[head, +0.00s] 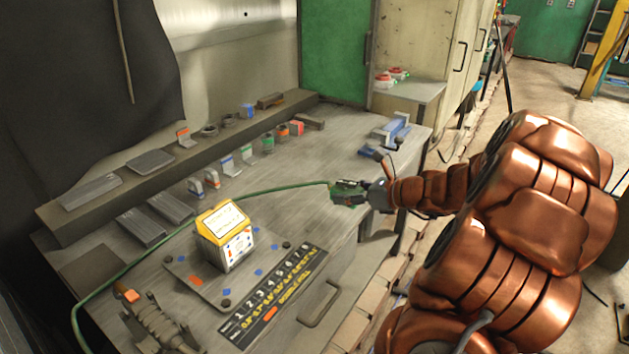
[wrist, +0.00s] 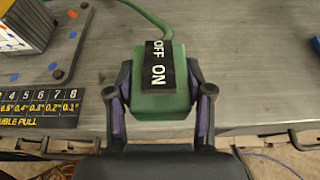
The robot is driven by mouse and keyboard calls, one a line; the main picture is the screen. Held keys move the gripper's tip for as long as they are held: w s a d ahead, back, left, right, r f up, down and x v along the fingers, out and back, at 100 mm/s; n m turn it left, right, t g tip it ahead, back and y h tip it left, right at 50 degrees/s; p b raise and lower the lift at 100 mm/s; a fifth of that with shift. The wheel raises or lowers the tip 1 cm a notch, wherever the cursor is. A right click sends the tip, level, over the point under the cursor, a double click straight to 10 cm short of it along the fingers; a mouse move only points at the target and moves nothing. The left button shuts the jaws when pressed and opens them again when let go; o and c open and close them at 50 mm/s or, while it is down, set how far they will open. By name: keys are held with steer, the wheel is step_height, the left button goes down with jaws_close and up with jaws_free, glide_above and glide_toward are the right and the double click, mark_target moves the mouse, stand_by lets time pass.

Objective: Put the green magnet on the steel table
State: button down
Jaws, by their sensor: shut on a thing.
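The green magnet (head: 348,188) is a small green block with a green cable. In the wrist view the magnet (wrist: 172,104) shows a black ON/OFF label on top. My gripper (head: 366,194) is shut on it, with a finger on each side; in the wrist view the gripper (wrist: 159,108) grips it near its lower end. The magnet is over the front edge area of the steel table (head: 325,160). I cannot tell whether its underside touches the top. The table also shows in the wrist view (wrist: 245,75).
A yellow-and-white box (head: 228,237) stands on a plate at the front left, beside a black numbered strip (head: 272,297). Several small parts line the back ledge (head: 110,205). A blue vise-like tool (head: 391,129) sits at the right end. The table middle is mostly clear; the cable (head: 200,210) crosses it.

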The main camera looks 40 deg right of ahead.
steer(key=p, duration=0.2)
glide_above(324, 186)
steer(key=shift+s+f, duration=0.15)
steer(key=shift+f, duration=0.45)
steer(key=shift+f+p, duration=0.3)
steer(key=shift+f, duration=1.5)
steer(key=shift+f, duration=0.15)
steer(key=shift+c, duration=2.2)
jaws_free()
steer(key=shift+r, duration=0.2)
steer(key=b+v, duration=0.1)
steer(key=v, duration=1.1)
steer(key=shift+f, duration=0.1)
